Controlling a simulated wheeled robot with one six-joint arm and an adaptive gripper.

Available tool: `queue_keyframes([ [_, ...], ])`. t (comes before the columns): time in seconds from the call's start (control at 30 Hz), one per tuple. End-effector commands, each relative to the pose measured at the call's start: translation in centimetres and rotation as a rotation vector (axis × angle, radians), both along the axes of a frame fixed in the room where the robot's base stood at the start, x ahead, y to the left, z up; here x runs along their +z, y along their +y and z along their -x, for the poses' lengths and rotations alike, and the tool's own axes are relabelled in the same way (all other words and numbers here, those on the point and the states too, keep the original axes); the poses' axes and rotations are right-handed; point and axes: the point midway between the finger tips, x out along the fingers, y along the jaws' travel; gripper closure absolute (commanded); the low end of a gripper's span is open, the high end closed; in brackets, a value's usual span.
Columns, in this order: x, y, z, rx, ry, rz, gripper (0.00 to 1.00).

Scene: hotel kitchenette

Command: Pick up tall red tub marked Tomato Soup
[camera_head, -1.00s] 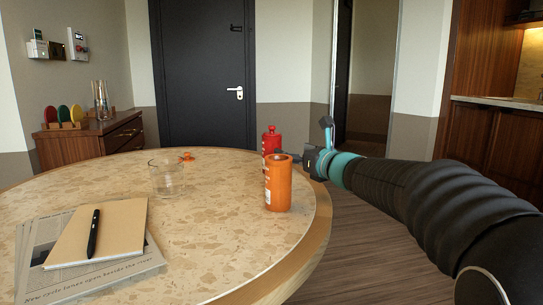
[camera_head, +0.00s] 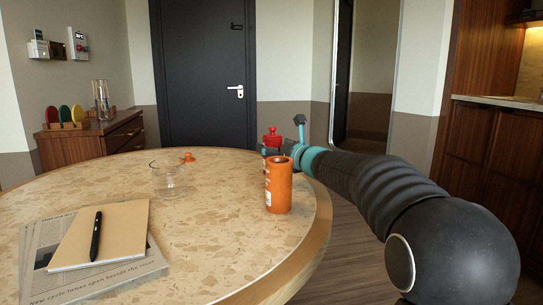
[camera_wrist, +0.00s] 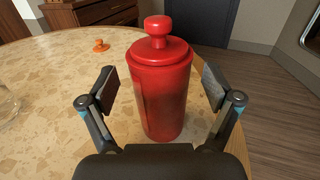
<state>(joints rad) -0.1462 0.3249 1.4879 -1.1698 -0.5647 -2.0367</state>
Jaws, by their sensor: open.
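The tall red tub (camera_wrist: 162,92) with a knobbed lid stands upright on the round table, in the middle of the wrist view. No label text is readable on the side that shows. In the head view the red tub (camera_head: 271,138) is mostly hidden behind the orange container and my gripper. My gripper (camera_wrist: 160,88) is open, with one finger on each side of the tub. Gaps show between the fingers and the tub, more clearly on the right.
An orange container (camera_head: 279,186) stands on the table (camera_head: 215,240) just in front of the red tub. A glass (camera_head: 168,180), a small orange object (camera_head: 188,157), and a notebook (camera_head: 115,225) with a pen (camera_head: 95,236) on newspapers lie to the left.

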Motion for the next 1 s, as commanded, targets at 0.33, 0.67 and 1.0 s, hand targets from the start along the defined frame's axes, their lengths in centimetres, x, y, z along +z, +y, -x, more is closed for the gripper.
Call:
queue_keyframes([
  [0.33,0.0,0.0,0.0,0.0,0.0,0.0,0.71],
  [0.67,0.4,0.0,0.1,0.001,-0.002,-0.001,0.88],
  [1.0,6.0,0.0,0.1,0.001,-0.005,0.0,0.88],
])
